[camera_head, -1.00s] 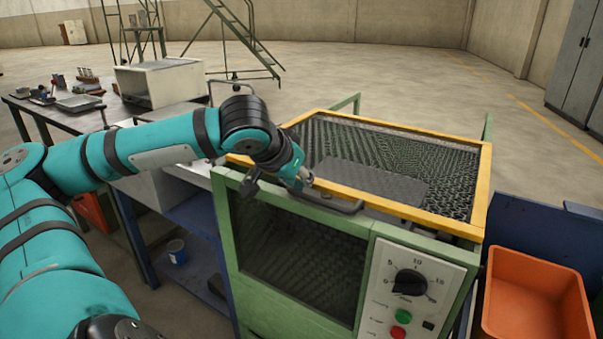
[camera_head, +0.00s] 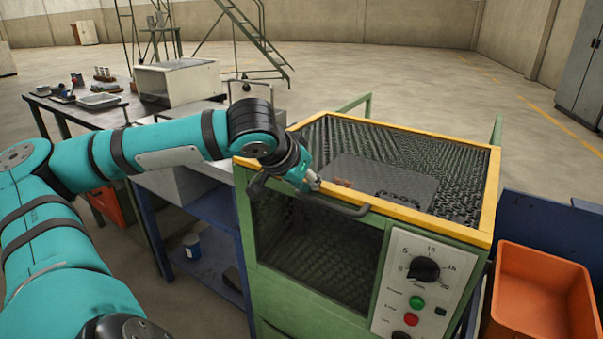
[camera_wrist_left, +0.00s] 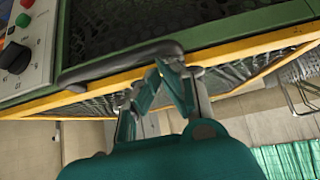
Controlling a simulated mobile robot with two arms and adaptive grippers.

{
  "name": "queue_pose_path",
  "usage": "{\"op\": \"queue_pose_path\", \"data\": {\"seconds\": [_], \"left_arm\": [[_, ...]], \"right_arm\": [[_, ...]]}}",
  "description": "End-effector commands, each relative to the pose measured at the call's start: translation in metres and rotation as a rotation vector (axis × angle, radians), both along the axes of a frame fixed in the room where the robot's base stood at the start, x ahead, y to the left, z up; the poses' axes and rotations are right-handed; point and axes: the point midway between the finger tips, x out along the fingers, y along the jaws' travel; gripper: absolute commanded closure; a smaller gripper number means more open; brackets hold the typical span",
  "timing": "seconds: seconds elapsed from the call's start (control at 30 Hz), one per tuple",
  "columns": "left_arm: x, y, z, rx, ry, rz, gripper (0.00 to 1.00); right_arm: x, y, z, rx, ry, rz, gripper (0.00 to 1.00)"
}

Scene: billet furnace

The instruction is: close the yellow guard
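The yellow guard (camera_head: 400,213) is a yellow frame with dark mesh. It lies flat across the top of the green machine (camera_head: 250,225), its front edge close against the machine's top. A dark bar handle (camera_head: 345,208) runs along the front edge; it also shows in the wrist view (camera_wrist_left: 110,66). My left gripper (camera_head: 314,184) is at the guard's front edge, beside the handle. In the wrist view its fingertips (camera_wrist_left: 158,70) come together over the yellow edge with nothing visible between them. Whether they touch the edge is unclear. My right gripper is not in view.
A control panel (camera_head: 422,280) with a black dial and coloured buttons is on the machine's front. An orange bin (camera_head: 540,300) stands at right. A dark workbench (camera_head: 90,116) with small items and a blue stand (camera_head: 215,212) are at left. Open floor lies behind.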

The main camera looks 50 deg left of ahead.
Motion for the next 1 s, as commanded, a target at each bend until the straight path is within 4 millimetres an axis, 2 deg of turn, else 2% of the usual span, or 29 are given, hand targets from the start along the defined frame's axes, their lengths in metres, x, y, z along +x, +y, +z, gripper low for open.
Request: {"op": "queue_pose_path", "data": {"seconds": [0.07, 0.5, 0.7, 1.0], "left_arm": [[-0.009, -0.002, 0.004, 0.003, 0.013, 0.000, 1.00], [-0.064, -0.015, 0.071, 0.003, 0.000, 0.003, 1.00], [-0.074, -0.018, 0.083, 0.002, 0.001, 0.001, 1.00], [-0.075, -0.019, 0.084, 0.001, 0.000, 0.000, 1.00]], "right_arm": [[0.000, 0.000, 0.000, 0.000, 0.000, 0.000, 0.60], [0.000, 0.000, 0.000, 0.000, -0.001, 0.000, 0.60], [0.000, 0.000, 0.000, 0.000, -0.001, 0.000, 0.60], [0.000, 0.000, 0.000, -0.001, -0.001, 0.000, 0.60]]}}
